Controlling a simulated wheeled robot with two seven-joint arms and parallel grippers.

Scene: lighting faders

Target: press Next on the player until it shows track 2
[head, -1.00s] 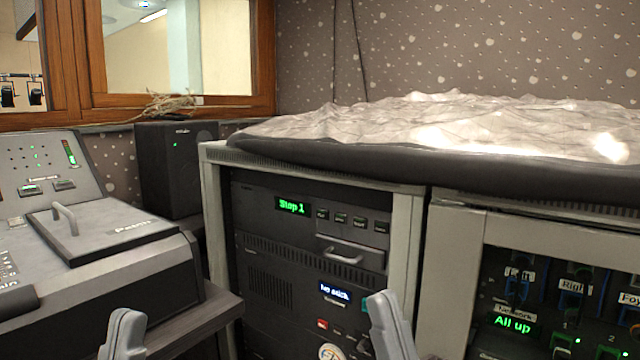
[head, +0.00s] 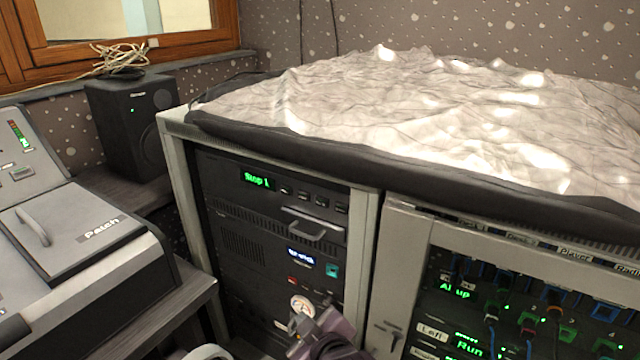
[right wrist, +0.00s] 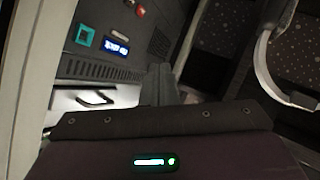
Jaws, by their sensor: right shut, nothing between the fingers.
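The player (head: 270,195) is the top unit in the left rack, and its green display (head: 258,180) reads "Stop 1". A row of small dark buttons (head: 303,195) runs right of the display; their labels are too small to read. My right gripper (head: 325,322) is low in front of the rack, below the player and apart from its buttons. In the right wrist view, its dark fingers (right wrist: 160,84) are shut with nothing between them. A pale curved piece at the bottom edge may be part of my left gripper (head: 207,352), but its jaws are not visible.
A patch bay (head: 520,310) with cables stands right. A covered top (head: 420,110) overhangs the rack. The lighting desk (head: 80,240) and speaker (head: 130,125) stand left.

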